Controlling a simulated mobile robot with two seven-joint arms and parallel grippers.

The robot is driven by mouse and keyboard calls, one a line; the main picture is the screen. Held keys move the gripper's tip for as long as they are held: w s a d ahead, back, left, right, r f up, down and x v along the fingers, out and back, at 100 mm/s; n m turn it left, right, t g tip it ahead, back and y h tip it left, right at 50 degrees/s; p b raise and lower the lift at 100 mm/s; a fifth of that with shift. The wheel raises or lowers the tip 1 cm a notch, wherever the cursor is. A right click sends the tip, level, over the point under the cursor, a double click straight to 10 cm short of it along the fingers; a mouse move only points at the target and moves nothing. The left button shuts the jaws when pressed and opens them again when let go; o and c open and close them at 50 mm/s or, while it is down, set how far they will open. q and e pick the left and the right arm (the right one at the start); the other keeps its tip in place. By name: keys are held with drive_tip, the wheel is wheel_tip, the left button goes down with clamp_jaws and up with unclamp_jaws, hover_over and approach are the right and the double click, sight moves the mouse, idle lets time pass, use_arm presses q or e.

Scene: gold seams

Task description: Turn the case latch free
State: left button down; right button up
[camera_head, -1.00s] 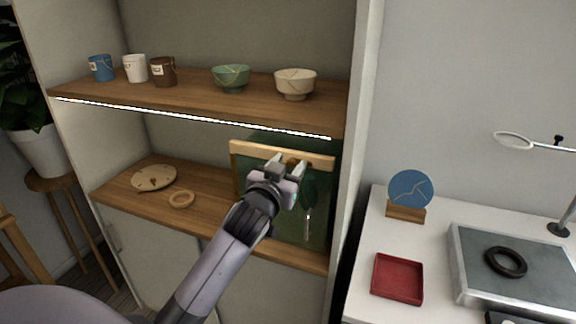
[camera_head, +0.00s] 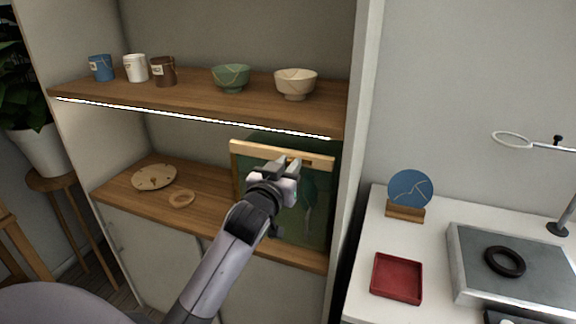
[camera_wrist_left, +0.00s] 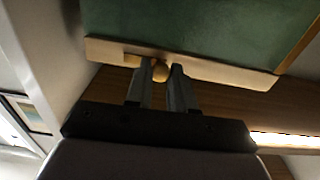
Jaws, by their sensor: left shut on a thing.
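The case (camera_head: 315,205) stands on the lower shelf at its right end, with a dark green glossy front and a pale wooden rail (camera_head: 245,149) along its top. In the left wrist view the green panel (camera_wrist_left: 190,28) and the rail (camera_wrist_left: 225,73) fill the upper part. The latch, a small brass-coloured knob (camera_wrist_left: 160,70), sits at the rail between the fingers of my left gripper (camera_wrist_left: 160,82). In the head view my left gripper (camera_head: 288,165) is at the rail and hides the latch. It is shut on the latch. My right gripper is not in view.
The upper shelf holds a green bowl (camera_head: 231,77), a cream bowl (camera_head: 295,83) and small pots. The cabinet's side wall (camera_head: 352,150) is close right of the case.

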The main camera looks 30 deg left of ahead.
use_arm(q)
drive_tip(key=c, duration=1)
unclamp_jaws()
drive_tip(key=v, duration=0.7)
drive_tip(key=shift+s+b, duration=0.1)
drive_tip(key=shift+b, duration=0.3)
drive_tip(key=s+d+f+m+g+h, duration=0.2)
drive_tip(key=s+d+f, duration=0.1)
drive_tip(key=f, duration=0.5)
drive_tip(key=s+d+f+m+g+h, duration=0.1)
drive_tip(key=s+d+f+h, duration=0.15)
drive_tip(key=f, duration=0.65)
drive_tip(key=s+d+f+g, duration=0.1)
drive_tip(key=s+d+f, duration=0.1)
drive_tip(key=s+f, duration=0.2)
drive_tip(key=s+d+f+m+g+h, duration=0.1)
drive_tip(key=s+d+f, duration=0.1)
drive_tip(key=s+f, duration=0.3)
drive_tip(key=s+d+f+m+g+h, duration=0.1)
drive_tip(key=s+d+f+g, duration=0.1)
drive_tip(key=s+f, duration=0.3)
drive_tip(key=shift+d+f, duration=0.15)
drive_tip(key=shift+d, duration=0.45)
